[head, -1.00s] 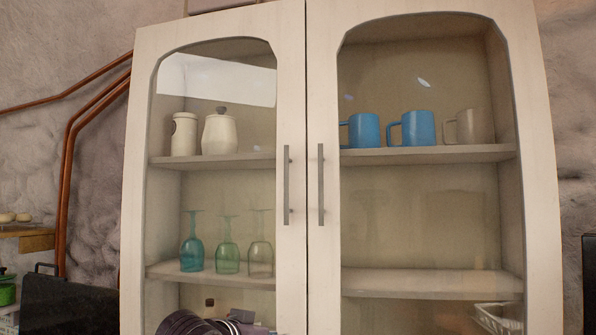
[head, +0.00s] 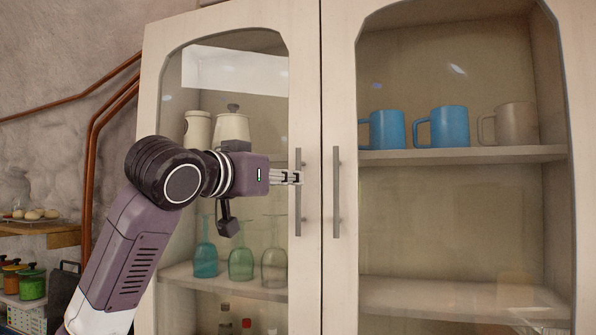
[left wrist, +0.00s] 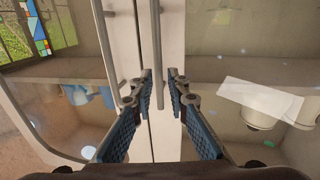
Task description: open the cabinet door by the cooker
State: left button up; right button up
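A cream two-door glass cabinet fills the head view. Its left door (head: 308,90) and right door (head: 338,90) look shut, each with a vertical grey bar handle by the middle seam. My left gripper (head: 297,178) is at the left door's handle (head: 298,215). In the left wrist view, turned about upside down, that handle (left wrist: 156,45) runs between the two open blue-padded fingers (left wrist: 158,85). Contact cannot be told. The right door's handle (head: 336,200) is free; it also shows in the wrist view (left wrist: 107,50). My right gripper is not in view.
Behind the glass stand mugs (head: 449,127), pale canisters (head: 197,128) and stemmed glasses (head: 241,262). Copper pipes (head: 90,170) run on the wall at left. Coloured pots (head: 32,284) stand at lower left. The front of the right door is clear.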

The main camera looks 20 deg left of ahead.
aim_at(298, 219)
pick_arm(q)
jog(key=p+x, duration=0.1)
jog(key=x, duration=0.3)
jog(key=shift+s+d, duration=0.1)
jog(key=shift+p, duration=0.3)
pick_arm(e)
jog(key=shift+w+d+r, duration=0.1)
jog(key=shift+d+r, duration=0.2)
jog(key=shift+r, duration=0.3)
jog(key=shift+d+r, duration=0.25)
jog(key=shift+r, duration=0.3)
pick_arm(q)
jog(key=shift+c, duration=0.4)
grip_shut()
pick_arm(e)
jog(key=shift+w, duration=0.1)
